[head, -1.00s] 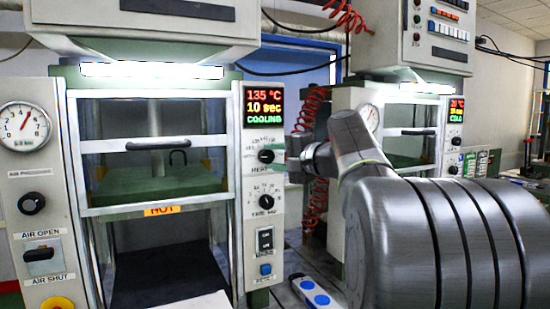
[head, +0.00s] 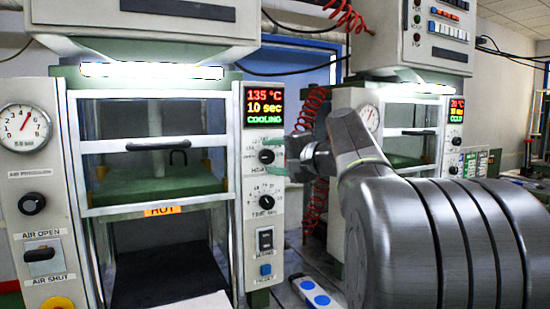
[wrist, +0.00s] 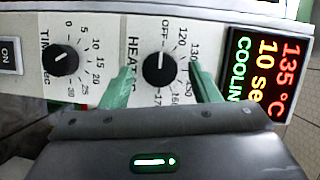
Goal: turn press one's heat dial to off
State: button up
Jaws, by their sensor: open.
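Press one's heat dial (head: 266,156) is a black round knob on the white panel right of its window. In the wrist view the dial (wrist: 160,69) has its white mark pointing up, at or close to the OFF label (wrist: 166,32). My gripper (head: 283,157) comes from the right, close to the dial. In the wrist view its green fingers (wrist: 160,78) are open, one on each side of the dial, with a gap to it. The display (head: 264,107) above the dial reads 135 °C, 10 sec, COOLING.
The time dial (head: 267,200) sits just below the heat dial, with a switch (head: 265,240) and blue button (head: 265,269) lower down. A HOT label (head: 162,211) is under the press window. A second press (head: 345,100) stands behind my arm at right.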

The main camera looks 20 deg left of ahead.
jog(key=v, duration=1.3)
jog(key=shift+s+d+b, duration=0.15)
jog(key=shift+d+b, duration=0.2)
jog(key=shift+d, duration=0.05)
jog(key=shift+r, duration=0.1)
jog(key=x, duration=1.4)
jog(key=shift+p, duration=0.35)
jog(key=shift+d, duration=0.15)
